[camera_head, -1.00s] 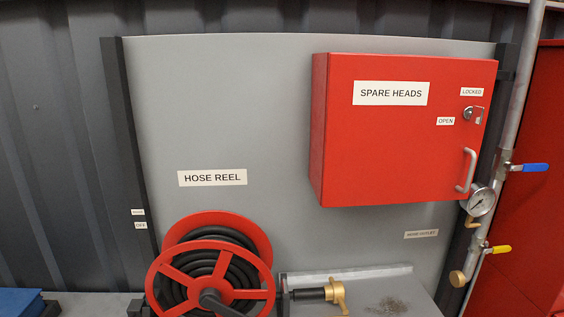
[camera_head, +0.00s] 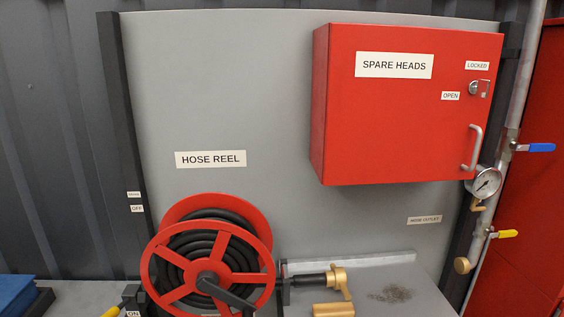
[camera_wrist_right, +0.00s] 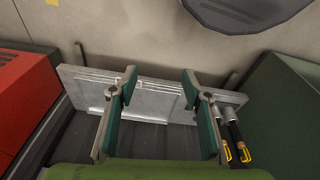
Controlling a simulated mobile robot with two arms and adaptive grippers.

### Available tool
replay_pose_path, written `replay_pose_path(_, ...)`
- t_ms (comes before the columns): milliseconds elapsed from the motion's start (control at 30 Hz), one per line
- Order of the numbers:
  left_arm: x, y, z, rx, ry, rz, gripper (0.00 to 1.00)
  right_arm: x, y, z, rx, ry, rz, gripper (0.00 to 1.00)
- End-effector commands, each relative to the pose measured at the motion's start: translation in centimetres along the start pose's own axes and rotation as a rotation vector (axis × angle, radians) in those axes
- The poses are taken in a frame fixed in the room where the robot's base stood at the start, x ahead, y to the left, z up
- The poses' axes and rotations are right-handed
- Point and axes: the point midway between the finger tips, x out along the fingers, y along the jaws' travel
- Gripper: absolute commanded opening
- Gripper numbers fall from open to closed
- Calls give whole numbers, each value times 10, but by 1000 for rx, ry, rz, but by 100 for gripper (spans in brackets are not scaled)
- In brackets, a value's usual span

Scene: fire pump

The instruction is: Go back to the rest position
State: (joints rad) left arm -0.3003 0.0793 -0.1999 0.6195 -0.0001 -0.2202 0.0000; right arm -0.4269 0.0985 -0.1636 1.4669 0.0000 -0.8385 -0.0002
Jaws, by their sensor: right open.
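My right gripper (camera_wrist_right: 160,90) shows in the right wrist view, open, with its two green-padded fingers apart and nothing between them. Behind the fingers is a pale metal panel (camera_wrist_right: 85,88). Neither gripper shows in the head view. The head view shows the hose reel (camera_head: 210,262) with black hose, and the closed red spare heads cabinet (camera_head: 410,120) on the grey board (camera_head: 260,100). A brass nozzle (camera_head: 338,281) lies on the shelf beside the reel.
At right stand a pipe with a gauge (camera_head: 486,182), a blue-handled valve (camera_head: 538,147) and a yellow-handled valve (camera_head: 505,234). The right wrist view shows a red box (camera_wrist_right: 35,100) at left and a dark green block (camera_wrist_right: 285,110) at right.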

Motion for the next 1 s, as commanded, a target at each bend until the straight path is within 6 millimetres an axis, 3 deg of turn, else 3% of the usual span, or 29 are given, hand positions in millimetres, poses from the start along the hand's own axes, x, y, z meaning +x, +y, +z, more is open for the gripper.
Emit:
replay_pose_path(33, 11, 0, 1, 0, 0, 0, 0, 31, -2, 22, -2, -20, -2, 44)
replay_pose_path(200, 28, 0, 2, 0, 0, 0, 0, 97, -5, 88, -11, -55, -5, 44)
replay_pose_path(333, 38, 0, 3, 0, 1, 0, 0, 130, -6, 138, -17, -77, -7, 44)
replay_pose_path(500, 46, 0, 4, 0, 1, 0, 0, 150, -6, 182, -22, -95, -8, 44)
replay_pose_path(633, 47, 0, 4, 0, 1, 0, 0, 154, -6, 196, -24, -100, -9, 44)
replay_pose_path(1000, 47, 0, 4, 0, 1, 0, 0, 154, -6, 196, -24, -100, -9, 44)
